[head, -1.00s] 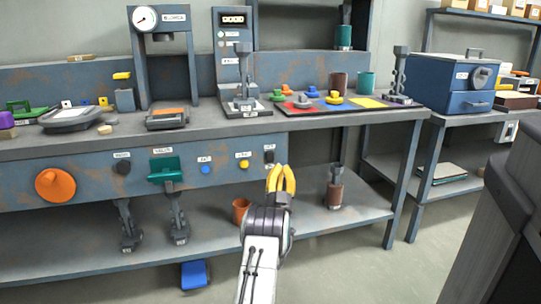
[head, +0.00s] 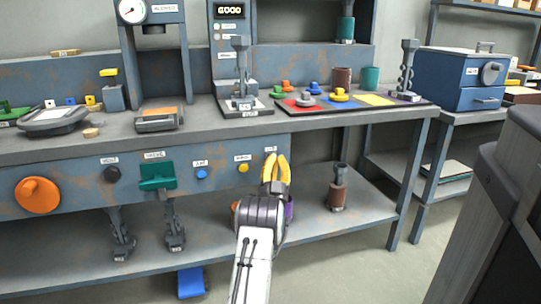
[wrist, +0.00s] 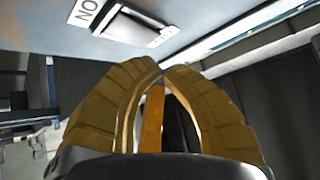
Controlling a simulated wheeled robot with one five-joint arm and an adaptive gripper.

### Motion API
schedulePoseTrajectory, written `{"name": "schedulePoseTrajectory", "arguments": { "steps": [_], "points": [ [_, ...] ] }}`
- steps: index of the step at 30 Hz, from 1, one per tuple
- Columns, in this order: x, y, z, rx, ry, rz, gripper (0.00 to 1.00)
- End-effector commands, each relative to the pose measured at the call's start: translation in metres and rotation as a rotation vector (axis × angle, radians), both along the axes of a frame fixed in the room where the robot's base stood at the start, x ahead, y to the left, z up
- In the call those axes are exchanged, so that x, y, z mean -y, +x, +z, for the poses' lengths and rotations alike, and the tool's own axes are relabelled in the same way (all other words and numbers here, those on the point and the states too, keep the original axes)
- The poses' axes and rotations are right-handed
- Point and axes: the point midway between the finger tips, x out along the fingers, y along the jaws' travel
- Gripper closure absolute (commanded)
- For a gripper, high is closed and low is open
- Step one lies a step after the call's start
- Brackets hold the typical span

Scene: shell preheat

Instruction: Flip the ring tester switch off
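The ring tester (head: 229,50) is the upright grey unit with a digit display, standing on the bench. The switch at the right end of the bench's front panel is hidden behind my gripper in the head view; only its small label (head: 270,149) shows above the fingertips. In the wrist view a pale-framed switch (wrist: 132,27) with lettering on its plate lies just beyond my fingers, up and left of the tips. I cannot tell its position or whether I touch it. My gripper (head: 277,157) has yellow fingers with tips together and nothing visible held.
A yellow button (head: 243,168), a blue button (head: 202,174), a green lever (head: 157,175) and an orange knob (head: 37,195) lie left along the panel. A lower shelf (head: 330,228) holds a brown-based part (head: 337,192). A dark structure stands close at right.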

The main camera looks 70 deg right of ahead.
Motion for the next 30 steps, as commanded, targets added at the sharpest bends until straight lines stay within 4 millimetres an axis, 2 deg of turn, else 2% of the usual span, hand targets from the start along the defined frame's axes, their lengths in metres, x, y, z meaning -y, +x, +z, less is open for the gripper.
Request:
{"name": "schedulePoseTrajectory", "arguments": {
  "steps": [11,12,14,30],
  "points": [
    [0.0009,0.0014,0.0002,0.000,0.000,0.002,1.00],
    [0.0008,0.0014,0.0001,0.000,0.000,0.002,0.95],
    [0.0008,0.0014,0.0001,0.000,0.000,0.002,1.00],
    [0.0008,0.0013,0.0004,0.000,0.000,0.002,1.00]
  ]
}}
